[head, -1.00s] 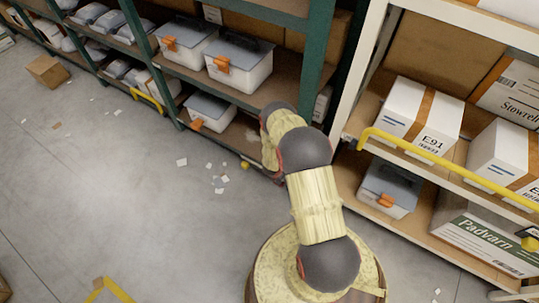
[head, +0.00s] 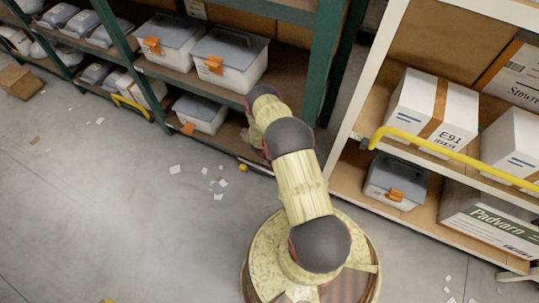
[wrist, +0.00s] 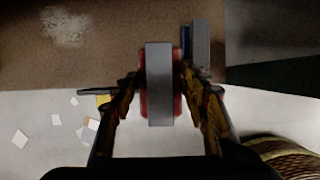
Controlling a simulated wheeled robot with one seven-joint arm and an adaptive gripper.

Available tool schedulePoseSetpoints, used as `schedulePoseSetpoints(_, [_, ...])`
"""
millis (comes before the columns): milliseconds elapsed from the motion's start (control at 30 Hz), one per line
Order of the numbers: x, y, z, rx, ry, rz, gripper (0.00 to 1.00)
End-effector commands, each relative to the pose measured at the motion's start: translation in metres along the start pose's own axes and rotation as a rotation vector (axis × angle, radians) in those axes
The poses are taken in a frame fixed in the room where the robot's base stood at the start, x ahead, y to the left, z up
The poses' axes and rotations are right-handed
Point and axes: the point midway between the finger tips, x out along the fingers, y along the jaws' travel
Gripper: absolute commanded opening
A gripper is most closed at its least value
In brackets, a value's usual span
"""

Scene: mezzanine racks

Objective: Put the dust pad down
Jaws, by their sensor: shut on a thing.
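In the wrist view, my gripper (wrist: 160,85) is shut on the dust pad (wrist: 159,58), a grey block with red edges showing on both sides. The pad is in front of a brown shelf board (wrist: 110,55) with a pale dusty patch (wrist: 65,26). I cannot tell whether the pad touches the board. In the head view, my arm reaches to the low shelf of the green rack, and the gripper and pad are hidden behind it.
A grey-blue item (wrist: 201,45) is just right of the pad. A lidded bin (head: 201,114) sits on the low shelf, left of my arm. A white rack (head: 350,150) with boxes stands at right. Paper scraps (head: 217,186) litter the open floor.

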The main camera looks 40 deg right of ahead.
Motion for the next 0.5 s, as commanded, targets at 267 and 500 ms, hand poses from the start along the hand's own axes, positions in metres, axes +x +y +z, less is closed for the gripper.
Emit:
schedulePoseSetpoints(267, [0.050, 0.014, 0.021, 0.002, 0.000, 0.000, 0.15])
schedulePoseSetpoints(500, [0.080, 0.022, 0.031, 0.002, 0.000, 0.000, 0.15])
